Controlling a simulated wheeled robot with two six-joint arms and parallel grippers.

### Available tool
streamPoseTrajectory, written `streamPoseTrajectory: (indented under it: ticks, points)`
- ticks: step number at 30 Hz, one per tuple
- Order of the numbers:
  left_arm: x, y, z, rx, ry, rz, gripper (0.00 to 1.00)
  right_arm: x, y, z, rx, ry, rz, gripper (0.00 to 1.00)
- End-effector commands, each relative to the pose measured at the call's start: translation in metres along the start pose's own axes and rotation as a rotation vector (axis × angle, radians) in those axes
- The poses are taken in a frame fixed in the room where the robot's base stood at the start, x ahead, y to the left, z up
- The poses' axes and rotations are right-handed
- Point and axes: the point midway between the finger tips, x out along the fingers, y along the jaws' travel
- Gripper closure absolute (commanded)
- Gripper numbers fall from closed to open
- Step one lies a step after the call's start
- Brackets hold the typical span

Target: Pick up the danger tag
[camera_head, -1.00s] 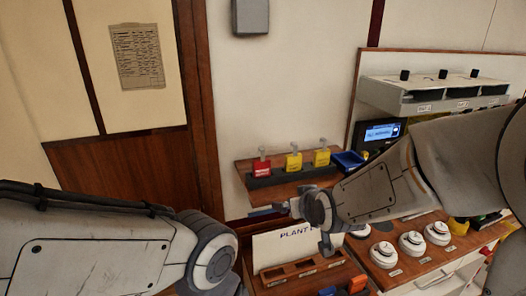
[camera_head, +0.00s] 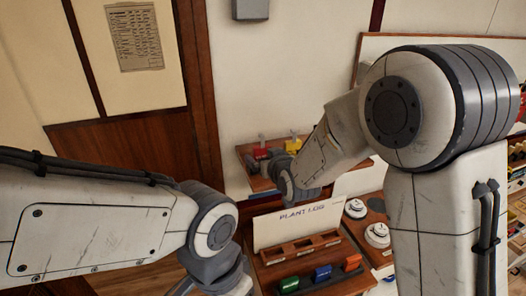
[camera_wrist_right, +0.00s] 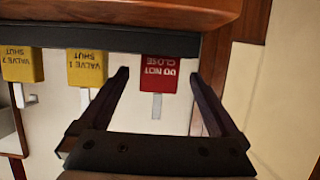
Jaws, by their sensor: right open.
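The danger tag is a red tag (camera_head: 262,151) at the left end of a row on a small wooden wall shelf. In the right wrist view the red tag (camera_wrist_right: 167,73) shows upside down, lettered "DO NOT CLOSE", with a pale strip at its lower edge. My right gripper (camera_wrist_right: 160,77) is open and empty, with one finger either side of the tag in the picture; I cannot tell how far the tag is beyond the fingertips. In the head view the right wrist is just in front of the shelf and its fingers are hard to make out.
Yellow tags (camera_wrist_right: 87,69) lettered as valve tags hang beside the red one. Below the shelf stand a "PLANT LOG" board (camera_head: 302,222) and green, blue and orange pieces (camera_head: 322,273). Round white devices (camera_head: 377,235) sit to the right. My right arm hides much of the panel.

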Motion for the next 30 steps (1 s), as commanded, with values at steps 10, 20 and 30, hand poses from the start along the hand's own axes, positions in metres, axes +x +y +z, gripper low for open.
streamPoseTrajectory:
  ticks: [10, 20, 30]
  points:
    - [-0.027, 0.002, -0.002, -0.003, 0.0, 0.0, 0.46, 0.033, 0.001, 0.0, 0.001, 0.0, 0.001, 0.03]
    - [-0.026, 0.002, -0.001, -0.003, 0.0, 0.0, 0.46, 0.034, 0.001, 0.001, 0.001, 0.001, 0.001, 0.33]
    - [-0.026, 0.002, -0.001, -0.003, 0.0, 0.0, 0.46, 0.034, 0.001, 0.001, 0.001, 0.001, 0.001, 0.93]
